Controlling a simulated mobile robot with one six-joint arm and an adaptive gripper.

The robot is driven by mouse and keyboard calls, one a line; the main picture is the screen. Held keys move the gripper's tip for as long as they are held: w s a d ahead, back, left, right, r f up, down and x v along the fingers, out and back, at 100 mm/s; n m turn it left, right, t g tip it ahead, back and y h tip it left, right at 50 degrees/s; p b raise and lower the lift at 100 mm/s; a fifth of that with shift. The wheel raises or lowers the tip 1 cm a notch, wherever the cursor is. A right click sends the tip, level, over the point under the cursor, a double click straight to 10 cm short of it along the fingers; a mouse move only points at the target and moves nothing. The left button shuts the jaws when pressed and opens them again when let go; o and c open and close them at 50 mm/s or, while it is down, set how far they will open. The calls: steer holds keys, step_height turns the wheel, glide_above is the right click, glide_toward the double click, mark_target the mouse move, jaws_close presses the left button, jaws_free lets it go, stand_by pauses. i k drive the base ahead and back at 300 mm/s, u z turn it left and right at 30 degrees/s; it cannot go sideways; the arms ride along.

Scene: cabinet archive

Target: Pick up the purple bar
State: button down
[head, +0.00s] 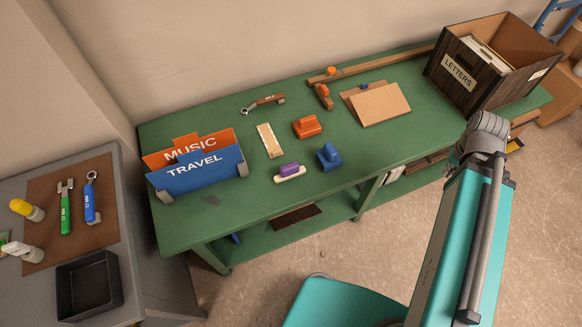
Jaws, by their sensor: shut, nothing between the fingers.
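The purple bar (289,169) is a small purple block on top of a longer white base. It lies on the green table (215,222) near its front edge, left of a blue block-shaped piece (329,157) and below an orange one (307,127). Nothing covers it. My teal arm rises at the right of the view, well away from the bar. My gripper is not visible in this view.
Orange MUSIC and blue TRAVEL folders (205,172) stand left of the bar. A pale strip (270,141), a wrench (262,103), a folder (381,104) and a LETTERS box (510,84) are further back or right. A grey side table (135,275) with tools stands left.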

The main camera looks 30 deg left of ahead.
mark_target(291, 170)
steer(key=u, duration=1.5)
